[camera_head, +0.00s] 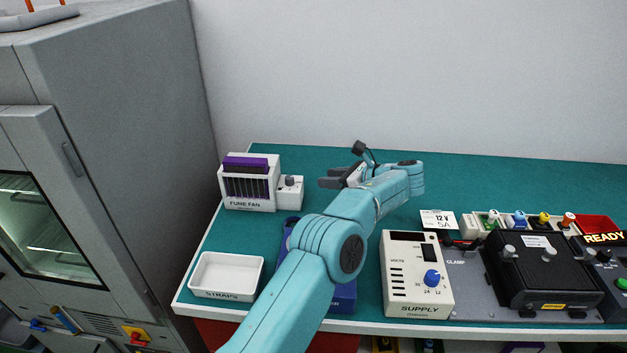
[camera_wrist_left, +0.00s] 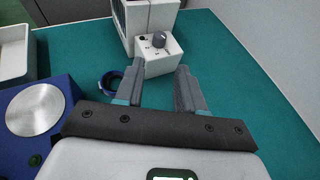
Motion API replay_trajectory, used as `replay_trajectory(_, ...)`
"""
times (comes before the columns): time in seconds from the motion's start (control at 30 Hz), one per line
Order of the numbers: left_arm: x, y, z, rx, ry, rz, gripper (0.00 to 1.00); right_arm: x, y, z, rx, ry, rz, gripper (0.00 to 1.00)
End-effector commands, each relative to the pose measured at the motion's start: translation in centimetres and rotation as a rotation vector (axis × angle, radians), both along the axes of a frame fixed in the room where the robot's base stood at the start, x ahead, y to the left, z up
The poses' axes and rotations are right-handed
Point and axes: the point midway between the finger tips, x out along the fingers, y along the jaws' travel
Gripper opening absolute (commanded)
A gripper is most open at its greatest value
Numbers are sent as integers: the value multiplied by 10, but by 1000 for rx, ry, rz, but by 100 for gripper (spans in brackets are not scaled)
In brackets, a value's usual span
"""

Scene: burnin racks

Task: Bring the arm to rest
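My left arm reaches in from the lower left of the head view and extends over the teal bench. My left gripper (camera_head: 330,180) is above the bench, a little right of the fume fan (camera_head: 249,187). In the left wrist view the two fingers of the gripper (camera_wrist_left: 157,90) are spread apart with nothing between them. The fan's small knob box (camera_wrist_left: 160,54) lies beyond the fingertips, and a dark blue ring (camera_wrist_left: 110,83) lies beside the left finger. My right gripper is in neither view.
A white STRAPS tray (camera_head: 226,276) stands at the front left. A blue device with a round metal plate (camera_wrist_left: 37,110) is partly hidden by my arm. The SUPPLY unit (camera_head: 416,275) and black clamp fixture (camera_head: 540,270) stand to the right. The back of the bench is clear.

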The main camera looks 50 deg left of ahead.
Motion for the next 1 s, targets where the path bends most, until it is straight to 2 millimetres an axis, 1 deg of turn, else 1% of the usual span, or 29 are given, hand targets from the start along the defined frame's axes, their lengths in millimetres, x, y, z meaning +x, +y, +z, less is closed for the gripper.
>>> replay_trajectory(0.03, 2, -7, 3, 0, -1, -2, 39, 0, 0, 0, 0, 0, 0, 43)
replay_trajectory(0.1, 4, -15, 6, 0, 1, -1, 39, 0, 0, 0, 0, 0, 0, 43)
replay_trajectory(0.2, 4, -20, 8, 0, 1, 0, 39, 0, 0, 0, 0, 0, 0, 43)
replay_trajectory(0.77, 5, -21, 9, 0, 1, 0, 39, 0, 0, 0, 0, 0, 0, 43)
replay_trajectory(0.87, 5, -21, 18, 0, 1, 0, 39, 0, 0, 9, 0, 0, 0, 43)
replay_trajectory(1.0, 5, -21, 48, 0, 0, 0, 39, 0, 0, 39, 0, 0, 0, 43)
